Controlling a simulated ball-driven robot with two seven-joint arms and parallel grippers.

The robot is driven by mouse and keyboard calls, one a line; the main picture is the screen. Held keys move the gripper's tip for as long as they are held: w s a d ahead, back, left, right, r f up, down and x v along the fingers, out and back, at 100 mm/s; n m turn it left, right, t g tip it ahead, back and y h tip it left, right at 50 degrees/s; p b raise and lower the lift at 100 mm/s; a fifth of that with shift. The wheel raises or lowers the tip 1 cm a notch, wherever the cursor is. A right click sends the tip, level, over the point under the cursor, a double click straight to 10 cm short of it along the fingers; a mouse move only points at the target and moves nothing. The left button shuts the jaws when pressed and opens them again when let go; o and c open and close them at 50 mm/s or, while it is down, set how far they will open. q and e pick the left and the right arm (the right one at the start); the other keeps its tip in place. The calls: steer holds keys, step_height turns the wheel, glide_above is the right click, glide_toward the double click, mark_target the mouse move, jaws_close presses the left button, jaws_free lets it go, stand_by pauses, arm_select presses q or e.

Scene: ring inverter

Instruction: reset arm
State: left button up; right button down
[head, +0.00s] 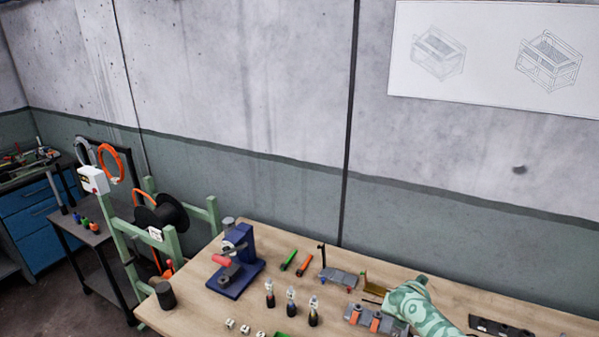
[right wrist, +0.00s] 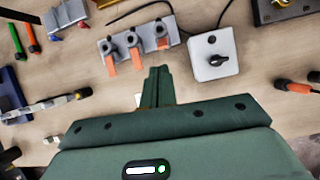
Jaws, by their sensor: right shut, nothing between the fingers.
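My right arm (head: 415,305) reaches over the right part of the workbench in the head view. In the right wrist view my right gripper (right wrist: 157,76) is shut and empty, with its two fingers together. Its tips are just below a grey block with several orange levers (right wrist: 137,47), apart from it in the picture; the height above the bench cannot be told. A white box with a black knob (right wrist: 213,58) lies to the right of the fingers. My left gripper is not in view.
The wooden bench (head: 205,290) holds a blue press (head: 237,265), a green tool (head: 288,261), an orange tool (head: 304,264) and several small bottles (head: 291,303). A green rack with a black cable spool (head: 163,215) stands at the left. A dark strip (head: 500,329) lies right of my arm.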

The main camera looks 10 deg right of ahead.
steer(key=s+a+m+t, duration=0.1)
steer(key=s+a+m, duration=0.7)
steer(key=s, duration=0.4)
steer(key=s+d+r+m+t+h, duration=0.1)
steer(key=s+d+r+m+h, duration=0.15)
steer(key=s+r+m, duration=1.35)
steer(key=s+a+f+n+g+y+b, duration=0.15)
steer(key=f+b, duration=0.25)
steer(key=f, duration=0.9)
steer(key=s+a+f+y+b, duration=0.1)
steer(key=s+f+b, duration=0.3)
steer(key=f, duration=0.9)
steer(key=s+a+f+g+y+b, duration=0.15)
steer(key=f+b, duration=0.35)
steer(key=f, duration=0.9)
steer(key=s+f+m+g+y+b, duration=0.1)
steer(key=s+f+m+g+b, duration=0.1)
steer(key=s+f+b, duration=0.9)
steer(key=s+f, duration=0.9)
steer(key=f, duration=0.5)
steer(key=shift+f+m+g, duration=0.35)
steer(key=shift+f+g, duration=0.05)
